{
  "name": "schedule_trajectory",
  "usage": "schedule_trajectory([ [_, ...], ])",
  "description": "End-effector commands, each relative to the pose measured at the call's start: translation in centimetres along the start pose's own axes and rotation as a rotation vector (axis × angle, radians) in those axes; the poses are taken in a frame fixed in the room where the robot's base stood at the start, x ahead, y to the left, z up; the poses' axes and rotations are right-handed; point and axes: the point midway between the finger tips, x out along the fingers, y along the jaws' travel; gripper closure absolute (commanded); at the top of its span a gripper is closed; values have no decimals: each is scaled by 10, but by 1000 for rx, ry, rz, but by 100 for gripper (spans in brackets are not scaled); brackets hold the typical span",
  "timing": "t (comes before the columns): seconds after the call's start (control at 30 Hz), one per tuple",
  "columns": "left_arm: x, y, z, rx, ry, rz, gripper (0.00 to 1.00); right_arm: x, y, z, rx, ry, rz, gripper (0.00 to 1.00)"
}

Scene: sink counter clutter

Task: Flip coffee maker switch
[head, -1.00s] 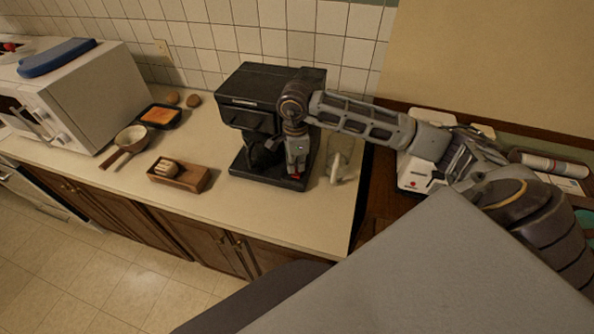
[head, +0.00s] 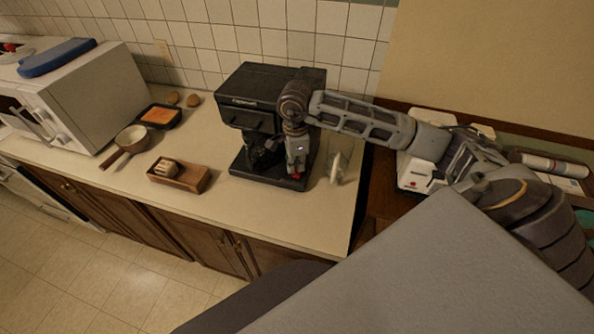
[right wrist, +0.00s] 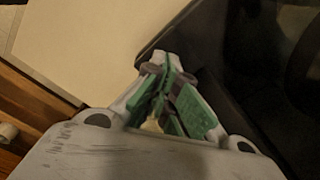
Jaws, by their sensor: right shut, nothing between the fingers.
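The black coffee maker (head: 262,79) stands on the counter against the tiled wall. Its dark base also shows in the right wrist view (right wrist: 222,45). My right gripper (head: 296,172) points down at the right front of the coffee maker, at its base. A small red spot (head: 297,177) shows right at the fingertips; I take it for the switch, but its position is too small to read. In the right wrist view the green-padded fingers (right wrist: 166,62) are together, with nothing between them, at the edge of the base. Whether they touch it is unclear. My left gripper is out of view.
A small pale object (head: 337,168) stands close right of the coffee maker. A wooden box (head: 190,181) with a brush, a pan (head: 131,138), a dark tray (head: 172,120) and a microwave (head: 95,90) are to the left. The front counter strip is clear.

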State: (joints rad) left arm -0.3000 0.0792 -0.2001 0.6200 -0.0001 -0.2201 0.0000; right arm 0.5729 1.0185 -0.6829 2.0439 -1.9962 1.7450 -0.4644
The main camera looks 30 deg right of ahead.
Motion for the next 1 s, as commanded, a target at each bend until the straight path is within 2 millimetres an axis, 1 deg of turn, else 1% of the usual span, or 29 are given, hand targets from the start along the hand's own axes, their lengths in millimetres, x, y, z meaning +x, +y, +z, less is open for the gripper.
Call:
schedule_trajectory([
  [1.0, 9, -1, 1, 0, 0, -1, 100, 10, 0, 0, 0, 0, 0, 100],
])
